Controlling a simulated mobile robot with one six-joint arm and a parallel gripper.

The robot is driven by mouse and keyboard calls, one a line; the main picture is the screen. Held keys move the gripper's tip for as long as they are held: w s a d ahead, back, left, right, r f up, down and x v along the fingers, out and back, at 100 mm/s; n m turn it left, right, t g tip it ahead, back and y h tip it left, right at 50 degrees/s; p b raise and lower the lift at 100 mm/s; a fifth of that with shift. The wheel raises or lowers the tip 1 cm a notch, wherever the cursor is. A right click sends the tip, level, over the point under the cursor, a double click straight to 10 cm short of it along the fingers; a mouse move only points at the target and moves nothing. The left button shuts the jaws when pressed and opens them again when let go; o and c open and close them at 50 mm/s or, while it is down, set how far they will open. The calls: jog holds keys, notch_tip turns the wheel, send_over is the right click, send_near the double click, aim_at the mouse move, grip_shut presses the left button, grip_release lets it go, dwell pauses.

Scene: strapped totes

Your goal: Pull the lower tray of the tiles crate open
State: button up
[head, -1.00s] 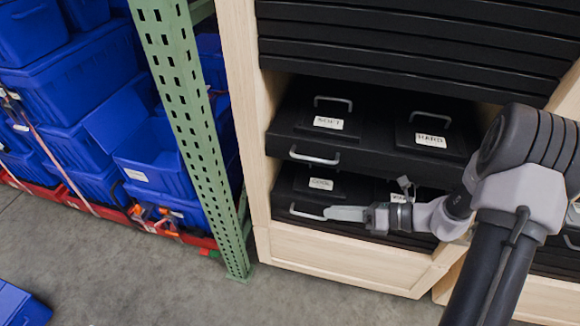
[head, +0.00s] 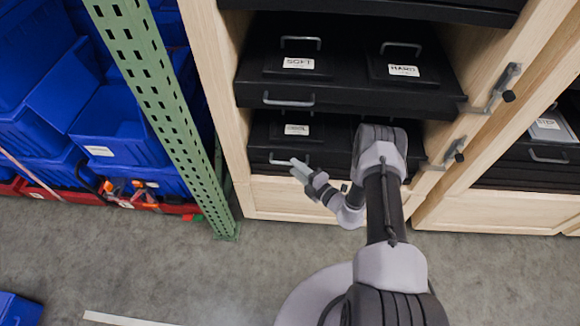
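The crate is a pale wooden frame (head: 234,140) holding black trays in the head view. Its upper tray (head: 345,98) stands out from the frame and carries lids labelled SOFT and HARD. The lower tray (head: 262,145) sits beneath it, with a small labelled lid (head: 297,130) whose text is too blurred to read. The lower tray's front handle (head: 277,160) is at its left. My gripper (head: 299,170) is at the right end of this handle, its pale fingertips overlapping it in the picture. Contact and finger gap cannot be made out. My arm hides the lower tray's right part.
Metal latches (head: 506,85) and (head: 455,151) sit on the crate's right post. A green perforated rack post (head: 160,100) stands left, with blue totes (head: 110,140) beyond it. Another crate with a black tray (head: 550,155) is at right.

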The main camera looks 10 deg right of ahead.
jog(key=shift+b+x, duration=0.35)
jog(key=shift+x, duration=1.45)
grip_shut()
